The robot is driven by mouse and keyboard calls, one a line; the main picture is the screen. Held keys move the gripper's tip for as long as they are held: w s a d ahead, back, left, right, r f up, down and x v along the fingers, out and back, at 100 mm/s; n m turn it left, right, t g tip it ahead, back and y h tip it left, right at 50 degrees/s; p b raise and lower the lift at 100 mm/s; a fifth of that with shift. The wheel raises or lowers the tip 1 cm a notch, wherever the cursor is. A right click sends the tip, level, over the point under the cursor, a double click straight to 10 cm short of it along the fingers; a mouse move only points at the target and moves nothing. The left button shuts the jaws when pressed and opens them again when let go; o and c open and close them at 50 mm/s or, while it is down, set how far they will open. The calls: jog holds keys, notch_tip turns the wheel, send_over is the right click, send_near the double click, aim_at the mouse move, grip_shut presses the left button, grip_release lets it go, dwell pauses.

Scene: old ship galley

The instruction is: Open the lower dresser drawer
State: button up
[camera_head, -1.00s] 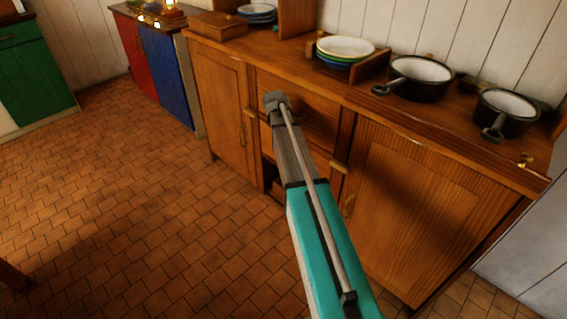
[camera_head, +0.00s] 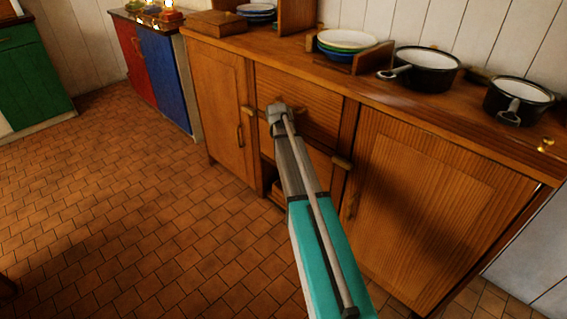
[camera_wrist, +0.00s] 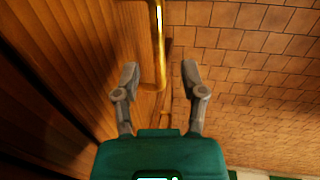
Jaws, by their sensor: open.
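The wooden dresser (camera_head: 440,200) stands across the right half of the head view. Its middle section has an upper drawer front (camera_head: 298,92) and a lower front (camera_head: 322,170) below it, partly hidden by my arm. Brass-coloured ends show either side of my arm, at the left (camera_head: 252,110) and right (camera_head: 342,163), seemingly of one long handle. The lower front looks closed. In the wrist view a brass bar (camera_wrist: 160,35) runs between the fingers of my open gripper (camera_wrist: 160,75), beside the wooden front. I cannot tell whether they touch. In the head view the fingers are hidden.
Two dark pots (camera_head: 427,75) and (camera_head: 518,103) and a plate stack (camera_head: 345,45) stand on the dresser top. Cupboard doors flank the middle, the left one with its own handle (camera_head: 240,135).

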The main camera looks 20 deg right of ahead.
jog(key=shift+w+d+f+b, duration=0.1)
jog(key=shift+d+f+b, duration=0.05)
jog(key=shift+f+b, duration=0.65)
jog(key=shift+d+f+b, duration=0.15)
jog(key=shift+f+b, duration=0.4)
jog(key=shift+f, duration=0.3)
grip_shut()
